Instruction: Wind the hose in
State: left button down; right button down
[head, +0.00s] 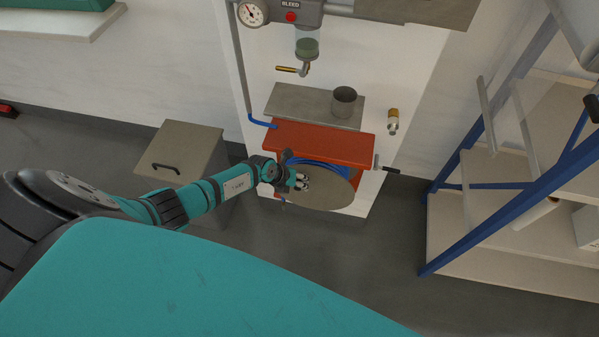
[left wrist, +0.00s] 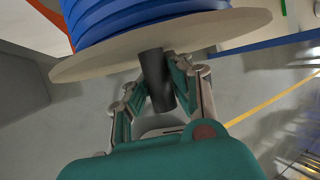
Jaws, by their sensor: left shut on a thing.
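The hose reel has a round beige disc (head: 325,190) below a red cover (head: 320,139). Blue hose (head: 318,165) is wound behind the disc; in the left wrist view the blue coils (left wrist: 140,18) fill much of the drum. My left gripper (head: 303,182) is at the disc's face. In the left wrist view its fingers are shut on a dark cylindrical handle (left wrist: 155,75) that sticks out from the disc. The fingers hide part of the handle. My right gripper is not in view.
A lever with a black grip (head: 388,170) sticks out right of the reel. A grey shelf with a metal cup (head: 344,100) is above the cover. A beige cabinet (head: 180,150) stands left, and a blue-framed rack (head: 490,150) stands right. Open floor lies between.

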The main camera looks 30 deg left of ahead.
aim_at(314, 181)
pick_arm(q)
jog(key=shift+w+d+r, duration=0.3)
jog(key=shift+w+r, duration=0.15)
jog(key=shift+r, duration=0.15)
jog(key=shift+w+d+r+p, duration=0.1)
jog(key=shift+w+d+p, duration=0.2)
jog(key=shift+d+p, duration=0.45)
jog(key=shift+w+d+r+p, duration=0.1)
jog(key=shift+w+d+p, duration=0.15)
jog(key=shift+d+p, duration=0.45)
jog(key=shift+d, duration=0.25)
jog(key=c, duration=1.5)
grip_release()
jog(key=shift+s, duration=0.1)
jog(key=o, duration=0.4)
jog(key=shift+s, duration=0.2)
jog(key=shift+f, duration=0.15)
jog(key=shift+a, duration=0.1)
